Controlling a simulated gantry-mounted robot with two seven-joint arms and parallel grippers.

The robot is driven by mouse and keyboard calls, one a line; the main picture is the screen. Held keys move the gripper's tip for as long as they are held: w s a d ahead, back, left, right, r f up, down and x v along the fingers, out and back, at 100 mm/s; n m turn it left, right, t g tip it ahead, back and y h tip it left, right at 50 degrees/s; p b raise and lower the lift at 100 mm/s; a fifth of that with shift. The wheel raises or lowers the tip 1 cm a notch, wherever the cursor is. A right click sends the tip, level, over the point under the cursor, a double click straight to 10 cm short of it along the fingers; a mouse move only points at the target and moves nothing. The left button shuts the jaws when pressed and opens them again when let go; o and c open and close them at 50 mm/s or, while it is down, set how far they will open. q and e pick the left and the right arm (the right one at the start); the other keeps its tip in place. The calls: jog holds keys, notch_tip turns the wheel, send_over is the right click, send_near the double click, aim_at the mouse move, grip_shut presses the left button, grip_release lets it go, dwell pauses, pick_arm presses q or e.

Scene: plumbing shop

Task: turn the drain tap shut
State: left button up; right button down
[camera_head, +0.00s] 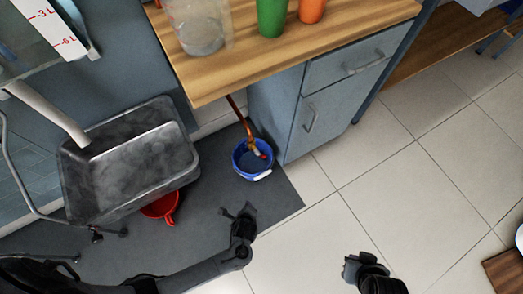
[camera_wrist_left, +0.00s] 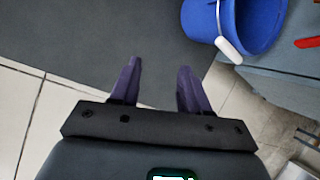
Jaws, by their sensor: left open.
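The drain tap (camera_head: 257,154) is at the lower end of a copper pipe (camera_head: 239,113), over a blue bucket (camera_head: 241,170). It is small here; its handle looks red. In the left wrist view, a red piece (camera_wrist_left: 308,42) like the handle shows at the right edge, by the blue bucket (camera_wrist_left: 262,28); the tap body is out of frame. My left gripper (camera_head: 237,209) is open and empty, below the bucket in the head view and apart from it. Its two fingers (camera_wrist_left: 158,68) point toward the dark mat. My right gripper (camera_head: 354,266) is at the bottom right, away from the tap; its jaws are unclear.
A wooden bench (camera_head: 310,39) over a grey cabinet (camera_head: 335,98) overhangs the pipe. A metal basin (camera_head: 130,165) and a red container (camera_head: 163,208) stand left of the bucket. Between left gripper and bucket is bare dark mat (camera_head: 277,200). Pale tiles (camera_head: 385,190) lie clear at right.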

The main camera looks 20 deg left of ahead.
pick_arm(q)
jog(key=w+r+m+t+y+p, duration=0.2)
jog(key=w+r+p, duration=0.15)
jog(key=w, duration=0.35)
jog(key=t, duration=0.2)
send_near(262, 157)
jog(key=w+a, duration=0.1)
jog(key=w, duration=0.1)
pick_arm(e)
notch_tip(262, 157, up, 4)
jog(key=r, duration=0.1)
pick_arm(q)
jog(key=b+x, duration=0.2)
jog(key=x, duration=0.1)
jog(key=b+x, duration=0.3)
jog(key=f+b+x, duration=0.1)
jog(key=b+x, duration=0.2)
jog(key=shift+s, duration=0.3)
jog(key=shift+w+a+f, duration=0.1)
jog(key=shift+w+a, duration=0.05)
jog(key=shift+w, duration=0.2)
pick_arm(e)
notch_tip(262, 157, down, 9)
jog(key=shift+r, duration=0.1)
pick_arm(q)
grip_shut()
